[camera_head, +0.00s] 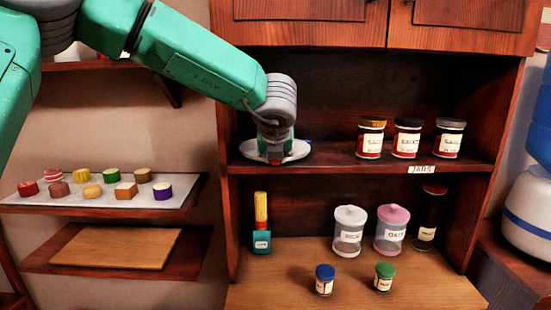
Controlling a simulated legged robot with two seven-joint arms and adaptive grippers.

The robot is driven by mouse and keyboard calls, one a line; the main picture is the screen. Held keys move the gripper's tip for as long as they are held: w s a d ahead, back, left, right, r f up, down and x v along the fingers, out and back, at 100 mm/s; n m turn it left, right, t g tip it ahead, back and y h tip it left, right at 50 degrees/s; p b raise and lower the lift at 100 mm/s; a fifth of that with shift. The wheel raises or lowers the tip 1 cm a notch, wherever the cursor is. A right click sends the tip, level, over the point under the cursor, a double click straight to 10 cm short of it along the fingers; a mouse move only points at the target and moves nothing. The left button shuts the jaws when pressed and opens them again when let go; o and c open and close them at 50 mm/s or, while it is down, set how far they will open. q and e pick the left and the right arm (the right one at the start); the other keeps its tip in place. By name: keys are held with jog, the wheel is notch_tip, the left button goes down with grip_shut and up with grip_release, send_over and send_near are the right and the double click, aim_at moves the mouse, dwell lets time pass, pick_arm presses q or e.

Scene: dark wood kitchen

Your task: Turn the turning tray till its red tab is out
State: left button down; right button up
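The turning tray (298,153) is a pale round disc at the left end of the upper shelf. A small red spot, apparently the red tab (275,162), shows at its front edge, just under my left gripper (274,152). My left gripper points down over the tray, and its wrist hides most of the tray's middle. I cannot tell whether its fingers touch the tray or how far apart they are. A small bit of blue shows at the tray's right side. My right gripper is not in view.
Several labelled jars (407,138) stand on the upper shelf (330,160) to the right. Canisters (350,230), small jars (325,280) and a yellow-handled item (261,222) stand below. A side shelf (15,199) holds coloured pieces. The upper shelf is clear just right of the tray.

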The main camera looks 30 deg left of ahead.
pick_arm(q)
jog(key=shift+s+d+f, duration=0.1)
jog(key=shift+s+f, duration=0.05)
jog(key=shift+f, duration=0.25)
jog(key=c, duration=1.5)
grip_release()
jog(key=shift+c, duration=0.2)
jog(key=shift+o, duration=0.7)
jog(key=shift+s+r, duration=0.1)
jog(key=shift+r, duration=0.05)
jog(key=shift+d+r, duration=0.15)
jog(key=shift+r, duration=0.05)
jog(key=v, duration=1.2)
jog(key=shift+f, duration=0.1)
